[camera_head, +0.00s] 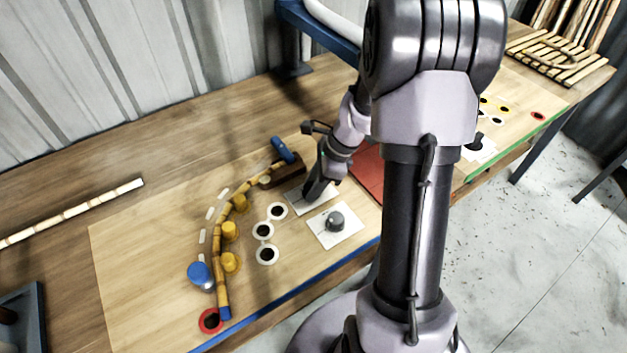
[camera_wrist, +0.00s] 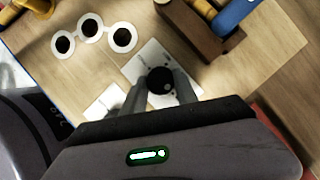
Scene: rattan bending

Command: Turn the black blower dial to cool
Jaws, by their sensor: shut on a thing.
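The black dial (camera_wrist: 159,75) sits on a white card (camera_wrist: 141,67) on the wooden board, seen in the wrist view. My gripper (camera_wrist: 161,88) reaches down onto it, with one finger on each side, and is shut on the dial. In the head view my gripper (camera_head: 311,193) covers this dial, and only parts of its card (camera_head: 297,204) show. Any markings on the card are too small to read. A second, dark grey dial (camera_head: 335,220) stands on another white card (camera_head: 350,234) nearer the front edge, clear of my gripper.
A bent rattan pole (camera_head: 220,262) curves past yellow pegs (camera_head: 231,231) and a blue knob (camera_head: 199,272). A brown block (camera_head: 287,174) with a blue handle (camera_head: 283,150) stands just behind the dial. Three white rings with black centres (camera_head: 264,231) lie left. A red mat (camera_head: 367,175) lies right.

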